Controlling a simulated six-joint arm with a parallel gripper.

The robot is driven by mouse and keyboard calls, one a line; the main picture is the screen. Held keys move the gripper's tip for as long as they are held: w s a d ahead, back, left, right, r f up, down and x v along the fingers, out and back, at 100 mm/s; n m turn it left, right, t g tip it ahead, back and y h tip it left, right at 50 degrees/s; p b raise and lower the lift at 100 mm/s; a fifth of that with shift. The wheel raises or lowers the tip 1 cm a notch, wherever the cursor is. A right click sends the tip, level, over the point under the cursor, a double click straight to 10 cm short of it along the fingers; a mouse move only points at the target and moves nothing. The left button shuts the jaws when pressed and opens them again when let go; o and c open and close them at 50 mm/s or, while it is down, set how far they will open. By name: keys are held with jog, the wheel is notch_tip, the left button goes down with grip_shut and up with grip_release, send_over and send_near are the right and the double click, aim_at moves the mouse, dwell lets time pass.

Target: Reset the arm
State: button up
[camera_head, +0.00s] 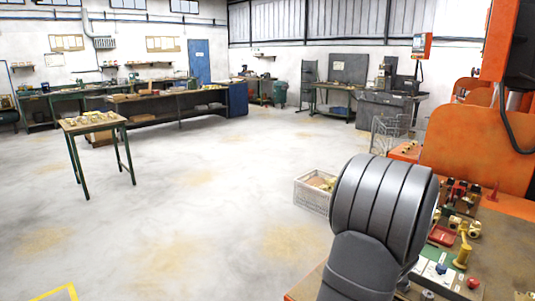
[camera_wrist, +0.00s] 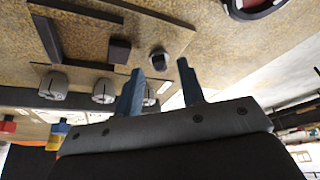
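My gripper (camera_wrist: 160,69) shows in the wrist view as two blue fingers standing apart on a grey mount. Nothing is held between them. Behind the fingers is a brown, speckled surface (camera_wrist: 215,50) with dark bars and several grey rounded pieces (camera_wrist: 103,90). I cannot tell how far the fingers are from that surface. In the head view a large grey link of my arm (camera_head: 380,210) fills the lower right and hides part of the workbench. The gripper itself does not show in the head view.
An orange machine (camera_head: 465,150) stands at the right, by a bench with brass parts (camera_head: 466,228), a red tray (camera_head: 441,236) and a button box (camera_head: 440,274). A pale crate (camera_head: 312,197) sits beside my arm. A small table (camera_head: 92,122) stands left. The floor between is clear.

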jog(key=shift+w+f, duration=0.25)
jog(key=shift+f, duration=0.4)
jog(key=d+v, duration=0.1)
jog(key=v, duration=1.6)
jog(key=x, duration=1.1)
jog(key=a+x, duration=0.1)
jog(key=x, duration=0.5)
jog(key=shift+f, duration=0.15)
jog(key=shift+d+n, duration=0.1)
jog(key=shift+n, duration=0.2)
jog(key=n+y, duration=0.1)
jog(key=n, duration=0.2)
jog(key=shift+d+n+y, duration=0.15)
jog(key=shift+n+y, duration=0.15)
jog(key=n+y, duration=0.1)
jog(key=n, duration=0.2)
jog(key=n+g+y, duration=0.1)
jog(key=n, duration=0.2)
jog(key=shift+w+d, duration=0.15)
jog(key=shift+d, duration=0.05)
jog(key=shift+s+d+r, duration=0.1)
jog(key=shift+s+r, duration=0.1)
jog(key=shift+r, duration=0.5)
jog(key=shift+o, duration=0.4)
